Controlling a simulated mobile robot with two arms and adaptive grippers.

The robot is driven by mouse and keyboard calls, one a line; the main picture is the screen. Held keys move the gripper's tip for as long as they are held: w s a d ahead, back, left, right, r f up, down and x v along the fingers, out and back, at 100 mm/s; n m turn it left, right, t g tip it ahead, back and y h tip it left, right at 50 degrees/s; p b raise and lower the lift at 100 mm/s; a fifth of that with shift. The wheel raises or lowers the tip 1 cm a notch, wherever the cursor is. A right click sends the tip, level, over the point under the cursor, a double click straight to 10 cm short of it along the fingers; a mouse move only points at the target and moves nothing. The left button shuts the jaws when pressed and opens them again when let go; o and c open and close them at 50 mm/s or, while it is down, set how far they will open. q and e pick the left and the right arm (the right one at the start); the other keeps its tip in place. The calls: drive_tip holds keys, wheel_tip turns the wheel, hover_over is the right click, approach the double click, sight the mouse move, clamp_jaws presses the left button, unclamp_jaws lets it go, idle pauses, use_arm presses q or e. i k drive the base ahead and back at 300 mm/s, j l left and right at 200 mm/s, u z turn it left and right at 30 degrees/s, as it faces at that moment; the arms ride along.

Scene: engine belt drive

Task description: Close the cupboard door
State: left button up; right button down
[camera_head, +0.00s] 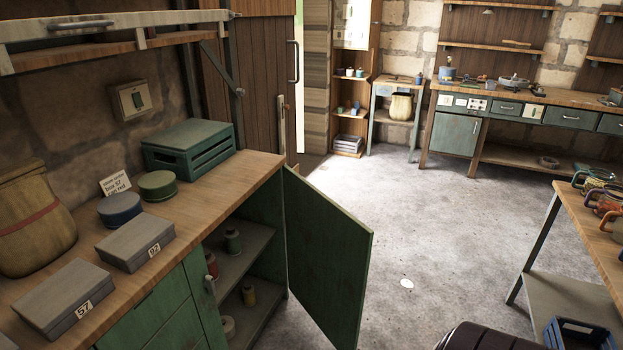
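The cupboard door (325,262) is a green panel. It stands wide open, swung out into the room from the right end of the green cupboard under the wooden counter (262,172). Neither of my grippers is in view.
On the counter stand a green crate (188,147), round tins, grey boxes and a sack (33,220). A dark rounded object (487,337) is at the bottom edge. A table (590,215) stands at right. The concrete floor (430,215) between is mostly clear.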

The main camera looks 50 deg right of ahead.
sight(328, 249)
drive_tip(key=l+u, duration=0.15)
drive_tip(key=l, duration=4)
